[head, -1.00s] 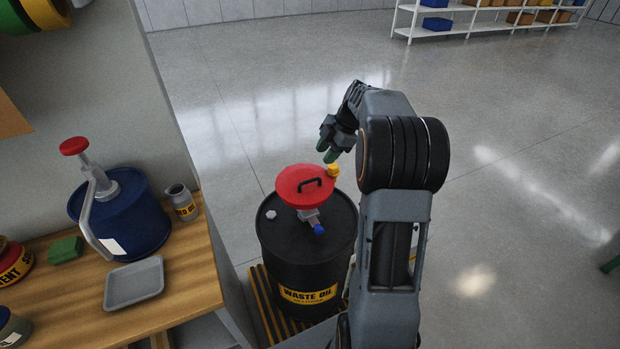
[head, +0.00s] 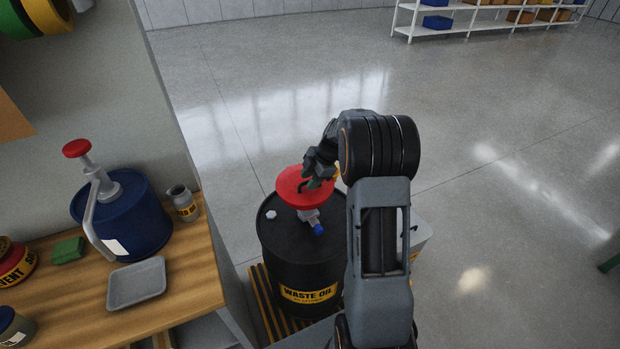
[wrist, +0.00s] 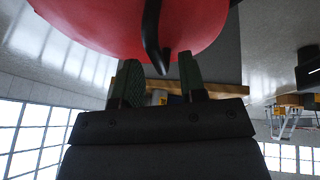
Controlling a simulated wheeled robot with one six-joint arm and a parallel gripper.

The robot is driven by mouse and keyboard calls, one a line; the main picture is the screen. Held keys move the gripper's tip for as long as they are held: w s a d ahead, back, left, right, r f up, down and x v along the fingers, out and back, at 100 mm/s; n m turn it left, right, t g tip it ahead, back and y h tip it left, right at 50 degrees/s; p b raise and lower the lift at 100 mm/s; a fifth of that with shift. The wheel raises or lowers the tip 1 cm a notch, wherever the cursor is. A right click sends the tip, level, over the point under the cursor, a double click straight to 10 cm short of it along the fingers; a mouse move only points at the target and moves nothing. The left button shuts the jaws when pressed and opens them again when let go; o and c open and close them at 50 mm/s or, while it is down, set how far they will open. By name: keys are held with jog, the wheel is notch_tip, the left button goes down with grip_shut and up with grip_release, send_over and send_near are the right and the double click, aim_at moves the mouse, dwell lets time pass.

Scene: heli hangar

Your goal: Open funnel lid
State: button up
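The red funnel lid (head: 290,182) sits closed on top of the black waste oil drum (head: 282,255). Its black handle (head: 302,187) is partly hidden by my gripper (head: 314,183), which is at the lid's right side. In the wrist view the red lid (wrist: 110,25) fills the top and the dark handle (wrist: 152,45) hangs between the two green fingers of my gripper (wrist: 158,68). The fingers are apart, with gaps visible on both sides of the handle. A grey and blue valve (head: 314,224) shows below the funnel.
A pale box (head: 420,236) stands behind my arm. Open floor lies beyond the drum.

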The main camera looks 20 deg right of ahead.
grip_shut()
dwell(0.4)
